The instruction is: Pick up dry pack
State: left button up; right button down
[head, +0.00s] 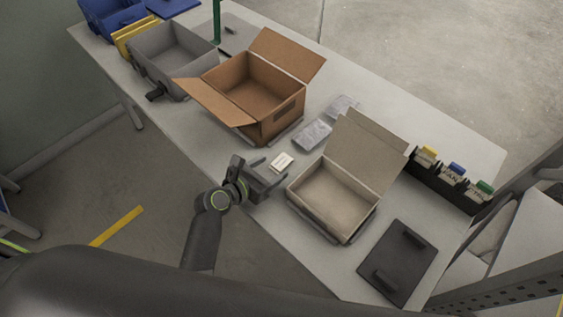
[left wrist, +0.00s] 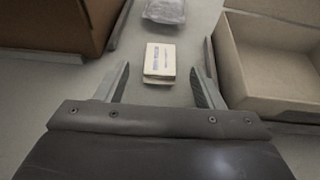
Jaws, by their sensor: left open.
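A small cream packet with print on its top, which I take to be the dry pack (head: 281,161), lies on the pale table between the two cardboard boxes. It also shows in the left wrist view (left wrist: 160,60), ahead of and between the fingers. My left gripper (head: 269,171) is open and empty, its fingers pointing towards the packet from the near side. In the left wrist view the open fingers (left wrist: 160,88) stand on either side of the packet's near end, apart from it. My right gripper is not in view.
An open brown box (head: 230,99) stands behind left and a beige lidded box (head: 325,196) right. Clear bags (head: 312,134) lie beyond the packet. A grey bin (head: 196,82) is at the far left, a dark plate (head: 372,270) at the near right, and a black card holder (head: 437,184) right.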

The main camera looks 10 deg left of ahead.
aim_at(284, 159)
pick_arm(q)
jog(key=shift+r+x, duration=0.15)
jog(key=shift+x, duration=1.15)
jog(key=shift+r+x, duration=0.15)
jog(key=shift+x, duration=1.15)
jog(key=shift+d, duration=0.1)
jog(key=shift+r, duration=0.1)
jog(key=shift+c, duration=0.3)
jog(key=c, duration=1)
